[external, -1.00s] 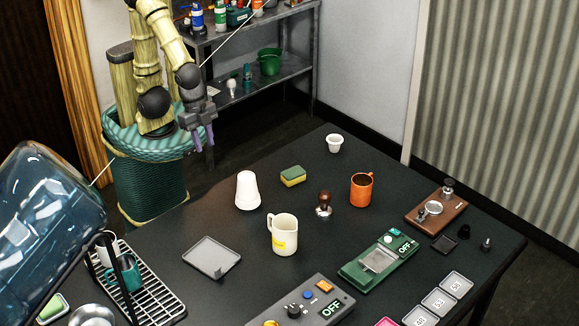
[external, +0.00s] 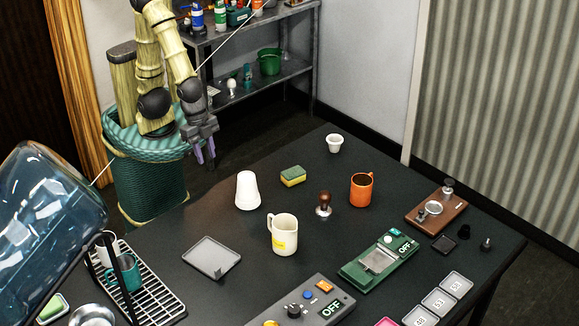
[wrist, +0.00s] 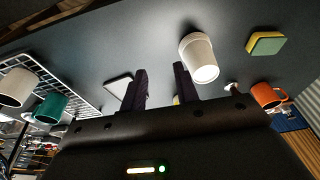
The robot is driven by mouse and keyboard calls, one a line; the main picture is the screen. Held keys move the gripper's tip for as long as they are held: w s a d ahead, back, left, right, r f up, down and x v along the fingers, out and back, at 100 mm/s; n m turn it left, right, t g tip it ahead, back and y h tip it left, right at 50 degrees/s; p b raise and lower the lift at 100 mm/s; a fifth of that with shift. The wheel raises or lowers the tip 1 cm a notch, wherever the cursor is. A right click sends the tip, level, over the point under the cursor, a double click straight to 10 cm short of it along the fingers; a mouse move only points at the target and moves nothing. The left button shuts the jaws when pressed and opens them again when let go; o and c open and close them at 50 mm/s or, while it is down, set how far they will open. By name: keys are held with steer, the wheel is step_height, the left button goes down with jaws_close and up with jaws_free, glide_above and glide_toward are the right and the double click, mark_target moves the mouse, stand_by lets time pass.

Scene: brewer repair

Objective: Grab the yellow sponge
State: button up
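The yellow sponge (external: 293,176) with a green top lies on the dark table near its far edge, between a white cup and a tamper. It also shows at the upper right of the wrist view (wrist: 267,44). My gripper (external: 205,158) is above and left of the sponge in the external view, pointing down beyond the table's far edge. In the wrist view its two dark fingers (wrist: 160,88) are apart with nothing held between them.
The white cup (external: 248,190) stands left of the sponge, and the tamper (external: 323,205) stands to its right. An orange mug (external: 362,189), a small white cup (external: 334,143) and a white mug (external: 284,234) stand around. A dish rack (external: 150,290) is at the left.

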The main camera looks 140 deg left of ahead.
steer(key=shift+o, duration=0.2)
steer(key=o, duration=1.4)
steer(key=shift+c, duration=0.2)
steer(key=a+f+n+t+h+b, duration=0.2)
steer(key=a+n, duration=0.4)
steer(key=n, duration=0.3)
steer(key=s+a+f+n+t+h+b, duration=0.1)
steer(key=a+f+n+t+h+b, duration=0.1)
steer(key=a+n, duration=0.5)
steer(key=s+a+f+n+t+h+b, duration=0.1)
steer(key=a+f+n+b, duration=0.3)
steer(key=n, duration=0.7)
steer(key=shift+s+a+f+t+h, duration=0.15)
steer(key=shift+a+f+t+h, duration=0.15)
steer(key=shift+a+f, duration=0.3)
steer(key=shift+s+a+f+t+h, duration=0.1)
steer(key=shift+a+f+t+h, duration=0.1)
steer(key=shift+a+f+t, duration=0.35)
steer(key=s+a+n+t+y+b, duration=0.1)
steer(key=s+a+n+t+y, duration=0.1)
steer(key=a+n, duration=0.5)
steer(key=a+r+t+y, duration=0.1)
steer(key=a+t, duration=0.1)
steer(key=shift+s+a+y+b, duration=0.3)
steer(key=shift+a+y+b, duration=0.1)
